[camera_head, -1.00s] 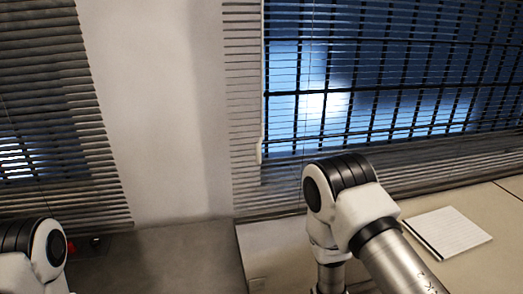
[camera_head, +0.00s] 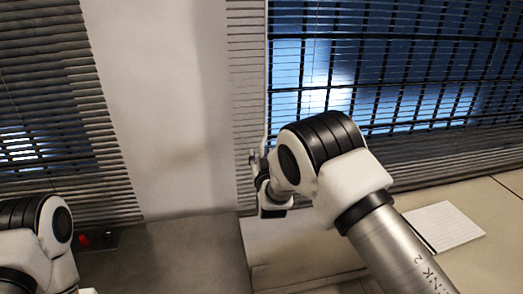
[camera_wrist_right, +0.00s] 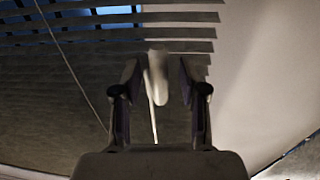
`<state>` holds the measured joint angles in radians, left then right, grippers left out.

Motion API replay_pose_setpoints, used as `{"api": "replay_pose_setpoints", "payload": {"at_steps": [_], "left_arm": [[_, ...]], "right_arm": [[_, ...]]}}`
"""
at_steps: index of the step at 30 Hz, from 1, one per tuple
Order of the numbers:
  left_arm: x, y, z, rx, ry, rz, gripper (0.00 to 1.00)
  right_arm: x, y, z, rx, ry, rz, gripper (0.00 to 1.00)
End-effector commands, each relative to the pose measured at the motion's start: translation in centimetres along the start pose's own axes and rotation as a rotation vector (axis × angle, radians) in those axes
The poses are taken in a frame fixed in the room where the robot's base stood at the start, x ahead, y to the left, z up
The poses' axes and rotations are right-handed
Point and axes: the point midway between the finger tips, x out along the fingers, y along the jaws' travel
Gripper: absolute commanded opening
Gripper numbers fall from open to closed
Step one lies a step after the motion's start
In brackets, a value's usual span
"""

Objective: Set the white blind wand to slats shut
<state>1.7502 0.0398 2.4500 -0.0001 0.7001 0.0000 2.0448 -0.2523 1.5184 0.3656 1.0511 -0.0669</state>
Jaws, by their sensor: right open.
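The white blind wand (camera_head: 267,95) hangs along the left side of the right window's blind (camera_head: 247,70). Its slats stand apart, with blue light and a dark grid showing between them. In the right wrist view, the wand's thick white end (camera_wrist_right: 158,76) lies between the two fingers of my right gripper (camera_wrist_right: 160,78), with a gap at the right finger. My right gripper (camera_head: 256,158) is open at the wand's lower end in the head view, partly hidden by my wrist. My left arm shows at lower left, but its gripper is out of view.
A second blind (camera_head: 60,110) hangs at the left, past a bare wall (camera_head: 165,110). A lined notepad (camera_head: 442,227) lies on the pale counter at right. A small red object (camera_head: 84,240) sits at lower left. A thin cord (camera_wrist_right: 70,65) crosses the wrist view.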

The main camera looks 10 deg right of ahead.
Motion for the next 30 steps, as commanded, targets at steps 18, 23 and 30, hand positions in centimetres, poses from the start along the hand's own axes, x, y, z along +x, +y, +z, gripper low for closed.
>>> {"api": "replay_pose_setpoints", "payload": {"at_steps": [18, 23, 30], "left_arm": [[-0.2, 0.0, 0.0, 0.000, 0.000, 0.000, 0.00], [-0.1, 0.0, 0.0, 0.000, 0.000, 0.000, 0.00], [1.1, 0.0, 0.0, 0.000, 0.000, 0.000, 0.00]], "right_arm": [[0.7, 0.0, 0.1, -0.001, -0.001, 0.000, 0.00], [0.7, 0.1, 0.1, -0.002, -0.001, -0.008, 0.00], [0.6, 0.6, 0.3, 0.000, 0.000, -0.072, 0.00]]}}
